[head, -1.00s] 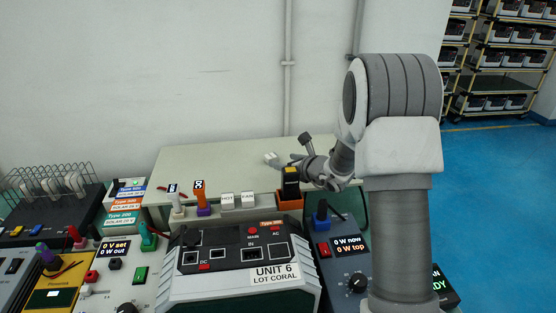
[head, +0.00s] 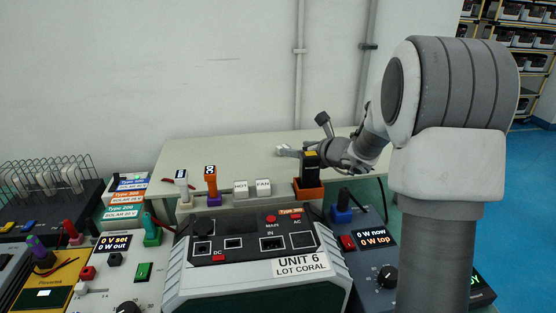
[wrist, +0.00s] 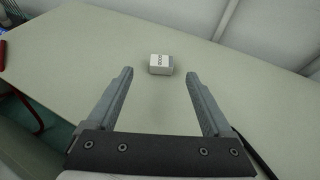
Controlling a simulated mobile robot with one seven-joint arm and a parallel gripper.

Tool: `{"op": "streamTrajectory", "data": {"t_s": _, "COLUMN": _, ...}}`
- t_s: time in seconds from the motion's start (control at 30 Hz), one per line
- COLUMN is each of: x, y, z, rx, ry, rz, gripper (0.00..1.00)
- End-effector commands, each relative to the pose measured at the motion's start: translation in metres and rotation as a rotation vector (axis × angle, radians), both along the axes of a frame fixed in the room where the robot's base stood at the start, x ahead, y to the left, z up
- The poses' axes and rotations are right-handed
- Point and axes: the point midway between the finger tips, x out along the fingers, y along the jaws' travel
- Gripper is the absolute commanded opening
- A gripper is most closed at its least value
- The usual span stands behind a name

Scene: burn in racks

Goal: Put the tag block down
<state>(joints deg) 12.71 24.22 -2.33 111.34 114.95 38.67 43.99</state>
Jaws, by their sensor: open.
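The tag block (wrist: 160,65) is a small white block with a dark mark on its top. In the wrist view it rests on the pale green table top, just beyond and between my fingertips. My gripper (wrist: 158,77) is open, with a clear gap to the block on both sides. In the head view my gripper (head: 284,149) is low over the bench, behind the black-and-orange part. I cannot clearly make out the block there. Two white blocks, HOT (head: 241,188) and FAN (head: 263,187), sit side by side behind the UNIT 6 box.
The UNIT 6 box (head: 255,262) stands in front. A black device in an orange holder (head: 309,190) stands close in front of my gripper. A blue plug (head: 342,212) is on the meter panel to the right. The bench top (head: 225,152) at back left is clear.

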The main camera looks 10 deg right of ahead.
Motion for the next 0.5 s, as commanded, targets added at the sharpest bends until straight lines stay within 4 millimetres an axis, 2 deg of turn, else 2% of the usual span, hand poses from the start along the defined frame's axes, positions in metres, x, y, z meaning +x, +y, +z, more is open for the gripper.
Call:
{"op": "streamTrajectory", "data": {"t_s": 0.33, "x": 0.028, "y": 0.01, "z": -0.015, "rx": 0.0, "ry": 0.001, "rz": 0.0, "gripper": 0.85}}
{"op": "streamTrajectory", "data": {"t_s": 0.5, "x": 0.049, "y": 0.018, "z": -0.028, "rx": 0.0, "ry": 0.002, "rz": 0.001, "gripper": 0.85}}
